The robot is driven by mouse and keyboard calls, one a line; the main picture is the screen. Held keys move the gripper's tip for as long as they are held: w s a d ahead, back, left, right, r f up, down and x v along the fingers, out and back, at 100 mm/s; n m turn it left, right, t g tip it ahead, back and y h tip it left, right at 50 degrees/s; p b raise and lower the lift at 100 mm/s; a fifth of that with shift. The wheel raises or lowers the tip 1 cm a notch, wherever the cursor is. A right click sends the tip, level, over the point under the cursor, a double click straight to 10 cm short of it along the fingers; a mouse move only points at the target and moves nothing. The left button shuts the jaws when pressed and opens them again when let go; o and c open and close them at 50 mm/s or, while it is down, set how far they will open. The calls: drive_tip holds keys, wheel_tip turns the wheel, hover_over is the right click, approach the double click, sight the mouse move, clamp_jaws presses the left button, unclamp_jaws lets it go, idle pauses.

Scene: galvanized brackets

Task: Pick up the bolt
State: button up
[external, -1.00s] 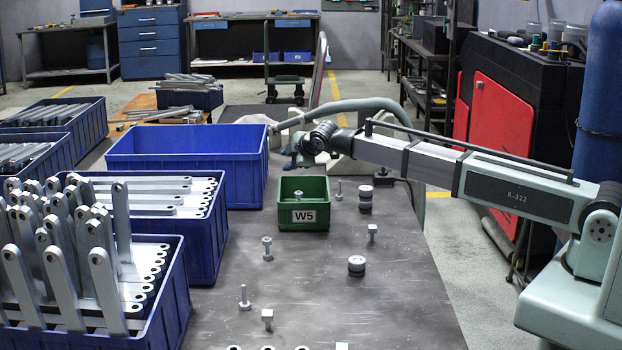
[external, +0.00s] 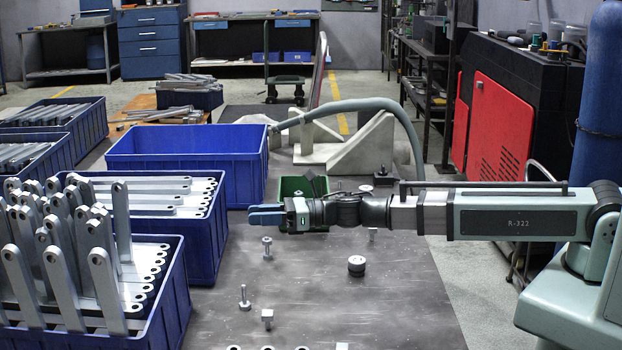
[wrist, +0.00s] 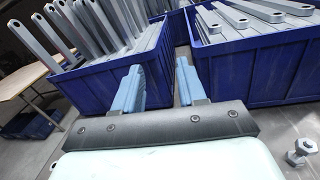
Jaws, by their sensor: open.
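Several grey bolts stand on the dark metal table in the external view: one (external: 267,248) just below my gripper in the picture, one (external: 244,297) nearer the camera, and one (external: 267,318) head up near the front. My gripper (external: 265,214) is above the table with its blue fingers pointing left, apart from every bolt. In the wrist view my gripper (wrist: 160,75) has its two blue fingers spread with nothing between them. A bolt (wrist: 301,151) stands at the lower right there, outside the fingers. I cannot tell which bolt is meant.
Blue crates of brackets (external: 205,240) line the left side. An empty blue crate (external: 185,160) stands at the back. A green bin (external: 285,187) is partly hidden behind my gripper. A round black-and-grey part (external: 356,265) sits right of centre. The table's front middle is mostly open.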

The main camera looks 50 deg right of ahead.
wheel_tip(320, 180, down, 2)
drive_tip(key=s+a+n+g, duration=0.2)
drive_tip(key=s, duration=0.1)
approach(244, 297)
drive_tip(key=shift+y, duration=0.4)
drive_tip(key=x, duration=0.4)
drive_tip(key=shift+w+r, duration=0.4)
drive_tip(key=shift+w+a+f, duration=0.1)
drive_tip(key=shift+f, duration=0.05)
drive_tip(key=shift+x, duration=3.55)
clamp_jaws()
